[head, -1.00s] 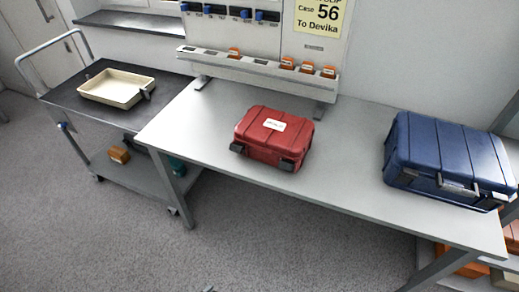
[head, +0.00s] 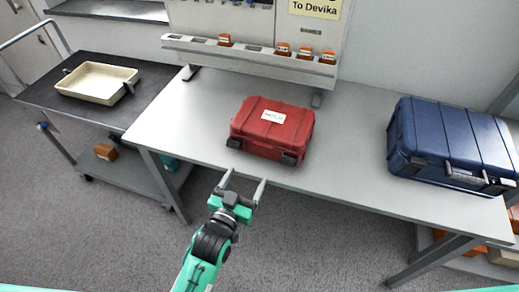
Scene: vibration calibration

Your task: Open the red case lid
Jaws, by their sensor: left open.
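The red case (head: 272,128) sits shut on the grey table, left of the middle, with a white label on its lid. Two dark latches show on its front side. My left gripper (head: 243,183) is in front of the table's front edge, below and left of the case in the picture. Its two fingers are apart, with nothing between them, and it does not touch the case. My right gripper does not show.
A larger blue case (head: 452,142) stands at the table's right end. A rack (head: 250,58) with orange items stands along the back. A cart (head: 45,97) with a cream tray (head: 97,83) is at the left. The table (head: 350,150) is clear between the cases.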

